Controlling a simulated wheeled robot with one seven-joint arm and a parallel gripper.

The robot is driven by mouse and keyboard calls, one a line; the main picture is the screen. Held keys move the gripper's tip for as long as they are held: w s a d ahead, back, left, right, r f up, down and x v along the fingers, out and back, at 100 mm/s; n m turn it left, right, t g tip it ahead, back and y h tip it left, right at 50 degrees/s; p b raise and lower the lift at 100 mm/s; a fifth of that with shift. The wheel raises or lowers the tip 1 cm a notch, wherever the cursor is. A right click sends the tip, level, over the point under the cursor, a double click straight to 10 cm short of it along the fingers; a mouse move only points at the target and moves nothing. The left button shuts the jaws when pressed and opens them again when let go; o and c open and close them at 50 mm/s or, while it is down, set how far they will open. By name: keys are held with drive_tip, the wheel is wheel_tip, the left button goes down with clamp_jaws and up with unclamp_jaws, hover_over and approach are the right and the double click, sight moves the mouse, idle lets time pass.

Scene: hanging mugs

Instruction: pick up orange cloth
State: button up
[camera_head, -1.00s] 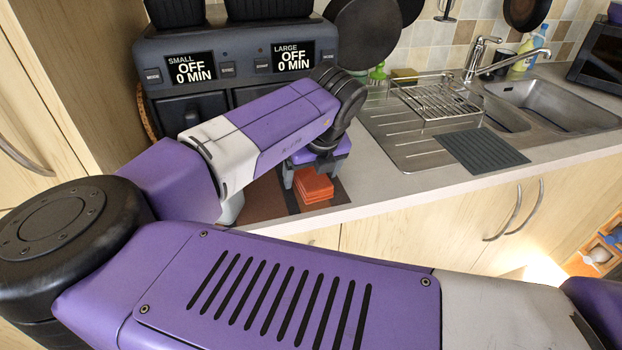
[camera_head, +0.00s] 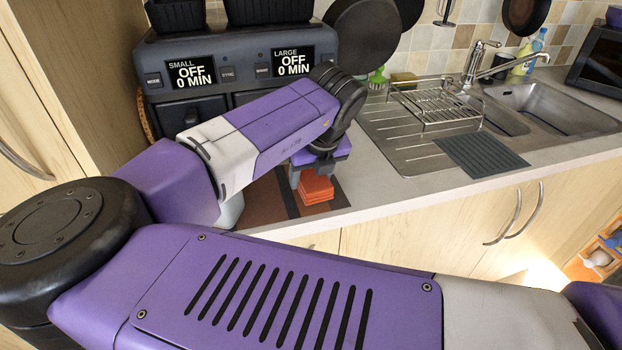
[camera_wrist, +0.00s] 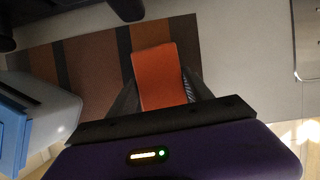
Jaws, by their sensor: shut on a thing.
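The orange cloth (camera_head: 315,189) is a folded stack near the counter's front edge, on a brown striped mat (camera_head: 266,205). In the wrist view the cloth (camera_wrist: 160,77) shows as a flat orange rectangle between the two dark fingers. My gripper (camera_head: 315,180) points down over the cloth, with a finger on each side of it. In the wrist view my gripper (camera_wrist: 158,95) is shut on the cloth. I cannot tell whether the cloth's underside still touches the mat.
A dark two-drawer air fryer (camera_head: 230,70) stands behind my arm. A metal dish rack (camera_head: 436,105) and a sink (camera_head: 555,108) are to the right, with a grey ribbed mat (camera_head: 482,153) in front. A white and blue object (camera_wrist: 38,115) is left of my gripper in the wrist view.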

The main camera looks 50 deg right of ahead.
sight(311, 174)
wheel_tip(311, 174, up, 20)
drive_tip(key=p, duration=0.1)
drive_tip(key=shift+f, duration=0.25)
drive_tip(key=o, duration=0.7)
drive_tip(key=shift+c, duration=0.2)
drive_tip(key=c, duration=0.5)
drive_tip(key=shift+f, duration=0.15)
